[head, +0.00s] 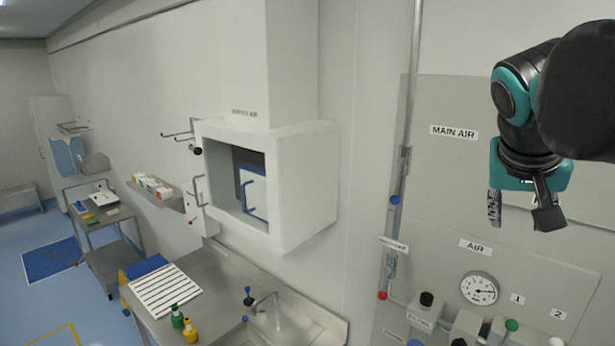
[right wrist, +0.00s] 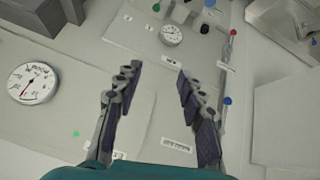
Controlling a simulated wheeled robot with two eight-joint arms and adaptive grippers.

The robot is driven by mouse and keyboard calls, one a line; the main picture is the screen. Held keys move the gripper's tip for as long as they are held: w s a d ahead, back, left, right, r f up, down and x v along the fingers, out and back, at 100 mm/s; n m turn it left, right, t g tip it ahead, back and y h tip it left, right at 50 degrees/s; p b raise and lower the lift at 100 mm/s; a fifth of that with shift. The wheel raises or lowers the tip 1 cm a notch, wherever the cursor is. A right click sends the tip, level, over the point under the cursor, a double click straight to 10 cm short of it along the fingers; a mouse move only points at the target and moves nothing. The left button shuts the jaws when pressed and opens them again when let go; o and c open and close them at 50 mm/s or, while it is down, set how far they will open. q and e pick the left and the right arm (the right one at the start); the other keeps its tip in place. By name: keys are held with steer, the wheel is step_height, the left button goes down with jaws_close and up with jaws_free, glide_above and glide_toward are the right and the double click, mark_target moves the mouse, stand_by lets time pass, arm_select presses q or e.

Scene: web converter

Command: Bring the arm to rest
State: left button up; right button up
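My right gripper (head: 522,212) hangs from the teal and black right arm (head: 520,105) at the upper right of the head view. It is in front of the grey wall panel (head: 455,195), below and right of the MAIN AIR label (head: 454,131). In the right wrist view its two fingers (right wrist: 155,110) are spread apart with nothing between them. The panel shows beyond the fingers, apart from them as far as I can tell. My left gripper is in neither view.
A pressure gauge (head: 480,288) and several valves sit low on the panel. A vertical pipe (head: 408,130) runs at its left. A white box hatch (head: 305,190) juts from the wall. A steel sink bench (head: 215,295) with bottles (head: 190,330) and a cart (head: 105,215) stand left.

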steer(key=a+f+n+y+b, duration=0.1)
steer(key=a+f+b, duration=0.2)
steer(key=f+b, duration=1)
steer(key=a+f+n+y+b, duration=0.1)
steer(key=a+f+n+b, duration=0.3)
steer(key=f, duration=1.8)
steer(key=s+a+f+y+b, duration=0.1)
steer(key=f+b, duration=0.6)
steer(key=f, duration=0.8)
steer(key=s+a+f+t+y+b, duration=0.1)
steer(key=s+a+f+b, duration=0.3)
steer(key=f, duration=1.2)
steer(key=s+a+f+y+b, duration=0.1)
steer(key=s+a+f+b, duration=0.1)
steer(key=f+b, duration=0.8)
step_height(320, 180, down, 6)
steer(key=shift+s+a+r+n+t+b, duration=0.1)
steer(key=shift+s+a+n+t+b, duration=0.25)
steer(key=shift+s, duration=0.2)
